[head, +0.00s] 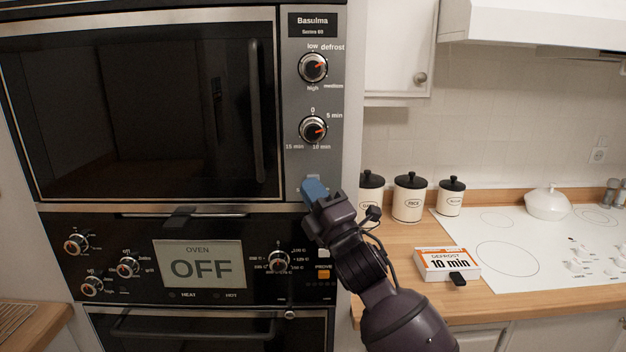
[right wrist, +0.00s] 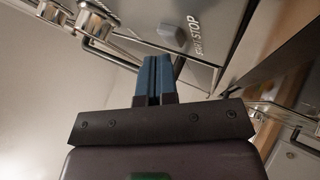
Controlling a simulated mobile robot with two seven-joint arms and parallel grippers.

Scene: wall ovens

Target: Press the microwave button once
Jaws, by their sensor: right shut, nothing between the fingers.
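The microwave (head: 297,95) is built into the wall at the upper left, its dark door closed. Its grey panel on the right has two round knobs. In the right wrist view, a grey button (right wrist: 172,35) sits on the panel beside the words "start STOP". My right gripper (head: 314,188) is shut and empty, its blue fingertips at the bottom of the panel. In the right wrist view the fingertips (right wrist: 155,60) point toward the button, just short of it in the picture; I cannot tell whether they touch. The fingers hide the button in the head view. My left gripper is not in view.
Below the microwave is an oven with knobs and an "OFF" display (head: 200,265). To the right, a wooden counter (head: 395,255) holds several lidded canisters and a "DEFROST 10 min" box (head: 447,264). A white cooktop (head: 510,258) carries a white pot (head: 546,202).

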